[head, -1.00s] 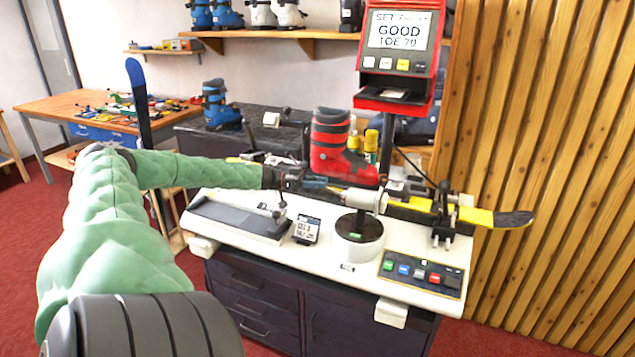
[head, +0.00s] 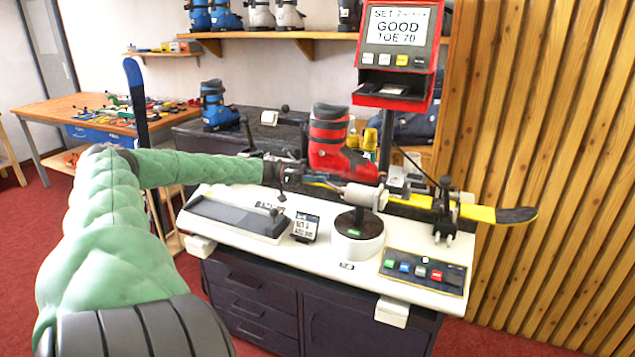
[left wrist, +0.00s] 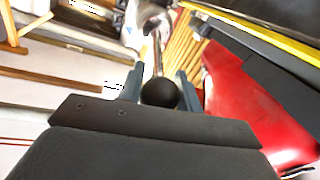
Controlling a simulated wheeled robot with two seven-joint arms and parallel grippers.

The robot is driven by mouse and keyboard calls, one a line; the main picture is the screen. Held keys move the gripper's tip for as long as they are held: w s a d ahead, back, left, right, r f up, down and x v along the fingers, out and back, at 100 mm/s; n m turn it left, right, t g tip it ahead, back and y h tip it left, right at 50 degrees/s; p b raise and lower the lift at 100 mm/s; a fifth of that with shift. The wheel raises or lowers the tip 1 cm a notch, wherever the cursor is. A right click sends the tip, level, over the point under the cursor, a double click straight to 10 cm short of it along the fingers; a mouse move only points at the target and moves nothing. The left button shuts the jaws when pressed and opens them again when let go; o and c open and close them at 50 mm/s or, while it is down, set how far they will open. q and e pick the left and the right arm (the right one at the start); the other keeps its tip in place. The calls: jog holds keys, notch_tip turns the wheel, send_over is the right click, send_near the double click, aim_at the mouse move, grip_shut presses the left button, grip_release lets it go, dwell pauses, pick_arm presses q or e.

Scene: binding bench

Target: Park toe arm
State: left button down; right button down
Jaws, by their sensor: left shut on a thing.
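My left gripper (head: 312,183) reaches over the white test bench (head: 262,248) in the head view, at the toe end of the red ski boot (head: 332,145). In the left wrist view its two grey fingers are shut on a black ball knob (left wrist: 159,92), with a thin rod showing beyond it. This knob looks like the handle of the toe arm; the rest of the arm is hard to make out. A white cylinder (head: 362,196) on a round pedestal (head: 357,238) stands just right of the gripper. My right gripper is not in view.
A yellow and black ski (head: 485,213) lies along the bench behind the pedestal. A black clamp (head: 444,215) stands at its right. A red display (head: 403,35) reads GOOD, TOE 70. A button panel (head: 424,271) and a grey tray (head: 235,220) lie at the front.

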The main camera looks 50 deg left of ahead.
pick_arm(q)
jog(key=shift+a, duration=0.1)
dwell(0.5)
jog(key=c, duration=1.2)
grip_release()
jog(key=shift+w, duration=0.1)
jog(key=shift+o, duration=1)
jog(key=shift+w, duration=0.15)
